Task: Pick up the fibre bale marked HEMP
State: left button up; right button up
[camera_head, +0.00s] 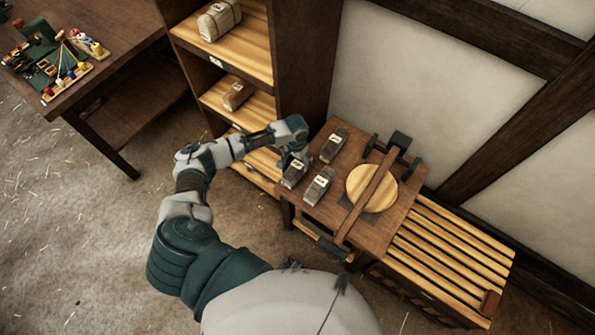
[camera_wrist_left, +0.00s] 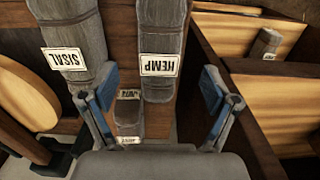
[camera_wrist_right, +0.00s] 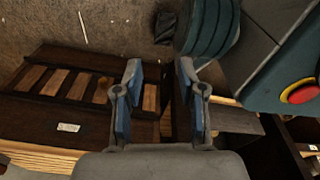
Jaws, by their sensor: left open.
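The HEMP bale (camera_wrist_left: 165,30) is a grey block with a white label, upside down in the left wrist view. In the head view, it appears to be the leftmost bale (camera_head: 294,172) on the small table. My left gripper (camera_head: 295,155) is open over it; in the left wrist view, the fingers (camera_wrist_left: 152,88) stand apart on either side of its label end, not closed. The SISAL bale (camera_wrist_left: 72,35) lies just left of the left finger. A third bale (camera_wrist_left: 128,112) shows below, its label hard to read. My right gripper (camera_wrist_right: 158,75) is open and empty.
The small table (camera_head: 388,228) also bears a round wooden disc (camera_head: 372,188) with a dark beam across it. A shelf unit (camera_head: 300,50) with other bales stands close at the left. A slatted bench (camera_head: 450,250) adjoins at right. Open floor lies to the left.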

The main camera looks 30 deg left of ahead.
aim_at(297, 168)
pick_arm(q)
notch_tip(297, 168, down, 4)
jog(key=shift+w+d+r, duration=0.1)
jog(key=shift+d, duration=0.05)
jog(key=f, duration=0.1)
jog(key=f+b, duration=0.1)
jog(key=f, duration=0.2)
jog(key=shift+w, duration=0.25)
jog(key=shift+f+b, duration=0.3)
pick_arm(e)
jog(key=w, duration=0.1)
jog(key=w+r, duration=0.2)
jog(key=w, duration=0.1)
jog(key=shift+w+a+r, duration=0.1)
jog(key=shift+a+r, duration=0.15)
jog(key=shift+a, duration=0.1)
pick_arm(q)
jog(key=shift+r, duration=0.1)
jog(key=shift+c, duration=0.2)
jog(key=c, duration=1.3)
